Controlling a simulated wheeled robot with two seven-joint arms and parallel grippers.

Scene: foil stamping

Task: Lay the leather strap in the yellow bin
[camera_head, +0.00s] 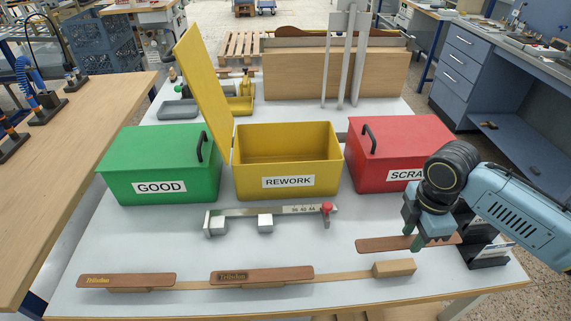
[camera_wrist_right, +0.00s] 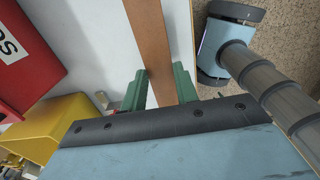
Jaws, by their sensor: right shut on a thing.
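A brown leather strap (camera_head: 385,244) is at the right of the table, in front of the red bin. My right gripper (camera_head: 422,243) is shut on it, its green fingers on either side of it. In the right wrist view the strap (camera_wrist_right: 150,35) runs up between the fingers of the gripper (camera_wrist_right: 163,88). I cannot tell if the strap touches the table. The yellow bin (camera_head: 287,182), labelled REWORK, stands open and looks empty; its lid (camera_head: 203,85) is tilted up at the left. My left gripper is not in view.
A closed green GOOD bin (camera_head: 160,165) and a closed red SCRAP bin (camera_head: 385,150) flank the yellow bin. A metal gauge with a red knob (camera_head: 326,208) lies before it. Two more straps (camera_head: 126,281) (camera_head: 262,274) rest on a wooden rail at the front.

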